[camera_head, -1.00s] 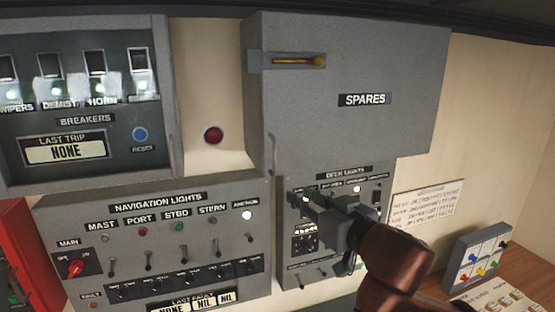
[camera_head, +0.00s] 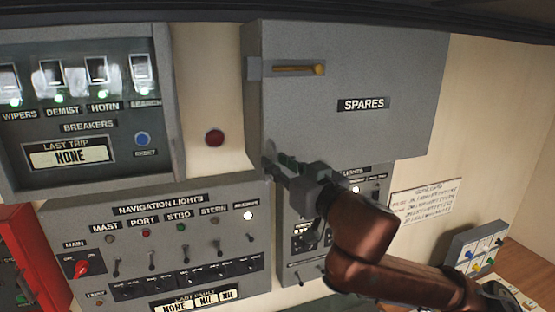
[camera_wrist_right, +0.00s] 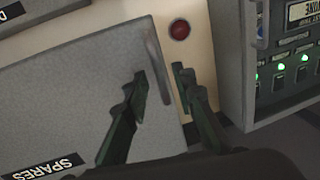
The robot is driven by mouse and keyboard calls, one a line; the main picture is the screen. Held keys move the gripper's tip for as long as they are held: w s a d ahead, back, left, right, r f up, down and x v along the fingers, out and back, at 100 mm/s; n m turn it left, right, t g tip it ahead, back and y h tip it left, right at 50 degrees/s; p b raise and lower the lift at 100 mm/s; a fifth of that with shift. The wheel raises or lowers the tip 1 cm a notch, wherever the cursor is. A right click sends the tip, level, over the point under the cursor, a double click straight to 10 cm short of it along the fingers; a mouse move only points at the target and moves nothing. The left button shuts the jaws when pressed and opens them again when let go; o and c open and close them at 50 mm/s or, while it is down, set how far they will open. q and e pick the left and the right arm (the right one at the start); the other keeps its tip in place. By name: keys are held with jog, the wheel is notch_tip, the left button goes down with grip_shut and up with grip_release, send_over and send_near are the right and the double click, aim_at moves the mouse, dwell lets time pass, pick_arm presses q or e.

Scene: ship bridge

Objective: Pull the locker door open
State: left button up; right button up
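The grey locker door (camera_head: 350,120) labelled SPARES is on the wall and looks closed. A brass latch bar (camera_head: 298,69) lies level near its upper left. A slim grey handle (camera_wrist_right: 156,55) runs along the door's edge in the right wrist view; in the head view my gripper largely hides it. My right gripper (camera_head: 277,165) is at the door's lower left corner. In the right wrist view its dark green fingers (camera_wrist_right: 161,80) are apart, one on each side of the handle's line; I cannot tell whether they touch it. My left gripper is not in view.
A red button (camera_head: 214,138) is on the wall left of the locker. The breaker panel (camera_head: 170,90) stands to its left. The navigation lights panel (camera_head: 150,235) and deck lights panel (camera_head: 290,255) are below, close to my right arm.

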grip_shut()
dwell(0.3)
dwell(0.5)
